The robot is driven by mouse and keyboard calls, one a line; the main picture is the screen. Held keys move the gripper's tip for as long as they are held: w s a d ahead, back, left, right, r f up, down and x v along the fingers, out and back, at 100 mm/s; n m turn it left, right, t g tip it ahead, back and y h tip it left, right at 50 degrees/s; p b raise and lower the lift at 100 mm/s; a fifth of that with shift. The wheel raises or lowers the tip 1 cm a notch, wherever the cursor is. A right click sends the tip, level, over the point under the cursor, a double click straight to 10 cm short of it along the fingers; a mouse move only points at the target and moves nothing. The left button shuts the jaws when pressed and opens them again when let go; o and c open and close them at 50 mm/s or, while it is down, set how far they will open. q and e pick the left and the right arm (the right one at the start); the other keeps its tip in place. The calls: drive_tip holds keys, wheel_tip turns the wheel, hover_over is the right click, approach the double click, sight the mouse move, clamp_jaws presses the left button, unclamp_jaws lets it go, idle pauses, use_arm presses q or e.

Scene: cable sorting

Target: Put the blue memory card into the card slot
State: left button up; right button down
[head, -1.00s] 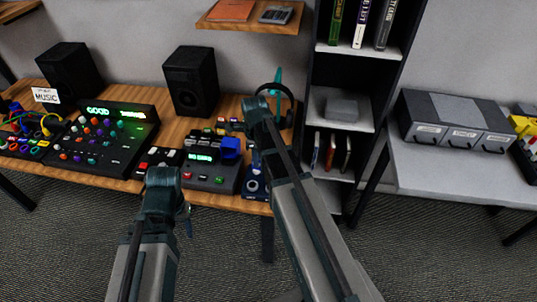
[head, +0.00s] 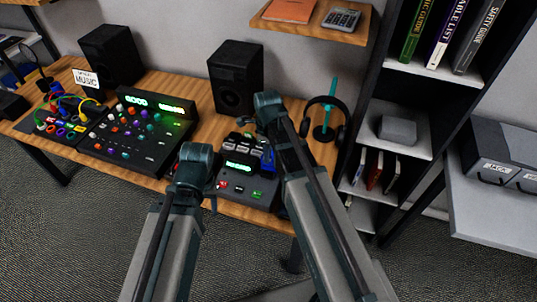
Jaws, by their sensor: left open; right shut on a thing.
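The dark console with a green display (head: 239,166) stands near the front edge of the wooden desk. A blue part (head: 268,157) shows at its right side, partly behind my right arm; I cannot tell whether it is the memory card or part of the console. The card slot cannot be made out. My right arm (head: 290,150) reaches over the console's right side.
A mixer with colored knobs (head: 132,130) and a patch panel with cables (head: 62,122) stand to the left. Two black speakers (head: 236,78) stand behind. A headphone stand (head: 328,115) is at the right, beside a dark shelf (head: 398,138).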

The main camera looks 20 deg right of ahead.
use_arm(q)
drive_tip(key=shift+w, duration=0.3)
use_arm(e)
drive_tip(key=shift+w+r, duration=0.1)
drive_tip(key=shift+w, duration=0.2)
use_arm(q)
drive_tip(key=shift+f+b, duration=2.35)
drive_tip(key=shift+b, duration=0.1)
use_arm(e)
drive_tip(key=shift+f, duration=2.45)
use_arm(q)
drive_tip(key=shift+f+b, duration=1.45)
drive_tip(key=shift+f, duration=0.05)
use_arm(e)
drive_tip(key=shift+f, duration=1.45)
drive_tip(key=c, duration=0.6)
unclamp_jaws()
drive_tip(key=shift+c, duration=0.2)
drive_tip(key=shift+w, duration=0.1)
drive_tip(key=shift+c, duration=0.4)
